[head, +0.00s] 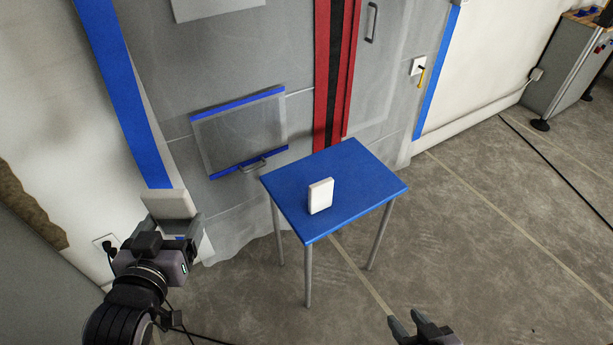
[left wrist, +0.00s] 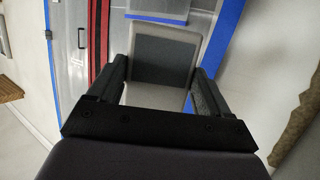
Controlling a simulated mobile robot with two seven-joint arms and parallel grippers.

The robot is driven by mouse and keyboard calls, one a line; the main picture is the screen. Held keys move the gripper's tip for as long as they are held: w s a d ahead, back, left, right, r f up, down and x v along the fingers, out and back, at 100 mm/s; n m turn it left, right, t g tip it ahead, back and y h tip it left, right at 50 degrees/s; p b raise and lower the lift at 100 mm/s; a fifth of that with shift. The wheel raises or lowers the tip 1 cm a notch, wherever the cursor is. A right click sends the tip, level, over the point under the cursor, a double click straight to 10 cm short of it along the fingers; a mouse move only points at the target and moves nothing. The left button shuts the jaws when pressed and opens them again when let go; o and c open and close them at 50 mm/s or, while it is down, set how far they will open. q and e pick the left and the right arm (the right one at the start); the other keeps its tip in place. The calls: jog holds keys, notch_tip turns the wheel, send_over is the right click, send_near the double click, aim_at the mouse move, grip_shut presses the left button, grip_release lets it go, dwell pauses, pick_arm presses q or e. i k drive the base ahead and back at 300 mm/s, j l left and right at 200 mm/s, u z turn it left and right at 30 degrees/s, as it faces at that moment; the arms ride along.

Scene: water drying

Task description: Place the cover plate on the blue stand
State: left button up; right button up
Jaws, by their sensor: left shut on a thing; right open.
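My left gripper (head: 174,219) is shut on a pale, flat plate (head: 168,202), which looks like the cover plate. It is held in the air in front of the wall, left of the blue stand. In the left wrist view the plate (left wrist: 163,62) shows a grey face with a lighter rim between the two fingers. The blue stand (head: 365,192) is a small blue-topped table with grey legs. A white box-like piece (head: 320,196) stands upright on its top. My right gripper (head: 408,321) is open and empty at the bottom edge, below and right of the stand.
A grey panel with blue edges and a handle (head: 240,130) is on the wall behind the stand. Red and black strips (head: 335,70) run down the wall. A grey cabinet (head: 568,70) stands far right. The floor right of the stand is clear.

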aim_at(365, 180)
jog(key=i+l+u, duration=0.1)
jog(key=l, duration=0.65)
jog(key=i+l+u, duration=0.1)
jog(key=i+l, duration=0.15)
jog(key=l, duration=0.5)
jog(key=i+l+u, duration=0.15)
jog(key=l, duration=0.6)
jog(key=i+l+u, duration=0.1)
jog(key=l, duration=0.65)
jog(key=l+u, duration=0.1)
jog(key=l, duration=0.7)
jog(key=i, duration=0.05)
